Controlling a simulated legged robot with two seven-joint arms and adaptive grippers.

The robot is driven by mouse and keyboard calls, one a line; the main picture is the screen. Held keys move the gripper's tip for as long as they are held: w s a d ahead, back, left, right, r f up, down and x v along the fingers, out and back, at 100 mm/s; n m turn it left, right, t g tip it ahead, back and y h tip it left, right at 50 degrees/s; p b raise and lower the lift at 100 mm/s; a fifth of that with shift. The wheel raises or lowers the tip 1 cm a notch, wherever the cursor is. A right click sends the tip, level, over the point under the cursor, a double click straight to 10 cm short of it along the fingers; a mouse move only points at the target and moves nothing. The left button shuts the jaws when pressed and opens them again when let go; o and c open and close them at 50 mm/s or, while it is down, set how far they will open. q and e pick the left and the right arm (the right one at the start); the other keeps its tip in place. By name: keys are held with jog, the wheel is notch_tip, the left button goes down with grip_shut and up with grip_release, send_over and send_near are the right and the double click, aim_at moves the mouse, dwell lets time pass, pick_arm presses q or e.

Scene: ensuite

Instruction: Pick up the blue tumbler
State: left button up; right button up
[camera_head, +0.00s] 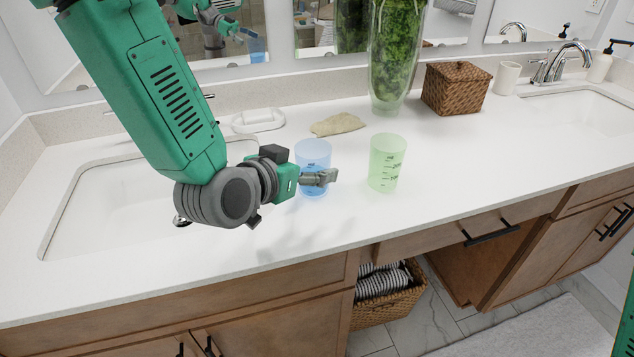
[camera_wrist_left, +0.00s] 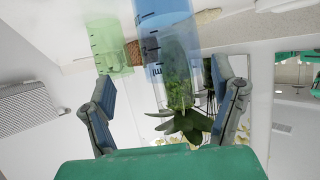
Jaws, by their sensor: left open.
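The blue tumbler (camera_head: 313,153), translucent with dark markings, stands upright on the white counter. My left gripper (camera_head: 322,179) is open in front of it and overlaps its lower part in the head view. In the left wrist view, which appears upside down, the blue tumbler (camera_wrist_left: 172,28) shows at the top, between the directions of the two spread fingers of the left gripper (camera_wrist_left: 166,92). Nothing is held between the fingers. Whether a finger touches the tumbler, I cannot tell. My right gripper is not in view.
A similar green tumbler (camera_head: 386,164) stands just right of the blue one. Behind are a beige cloth (camera_head: 338,125), a white soap dish (camera_head: 258,120) and a tall glass vase with greenery (camera_head: 394,60). A sink (camera_head: 95,215) lies left. A wicker box (camera_head: 456,88) stands back right.

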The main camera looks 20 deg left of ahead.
aim_at(313, 155)
pick_arm(q)
jog(key=shift+w+a+f, duration=0.15)
jog(key=shift+w+f, duration=0.15)
jog(key=shift+w, duration=0.25)
jog(key=w, duration=0.1)
jog(key=w+f+b, duration=0.2)
jog(key=w, duration=0.1)
jog(key=shift+a, duration=0.1)
jog(key=shift+w, duration=0.15)
jog(key=shift+d+r, duration=0.15)
jog(key=shift+d, duration=0.2)
jog(key=c, duration=1.2)
jog(key=shift+a, duration=0.15)
jog(key=shift+c, duration=0.9)
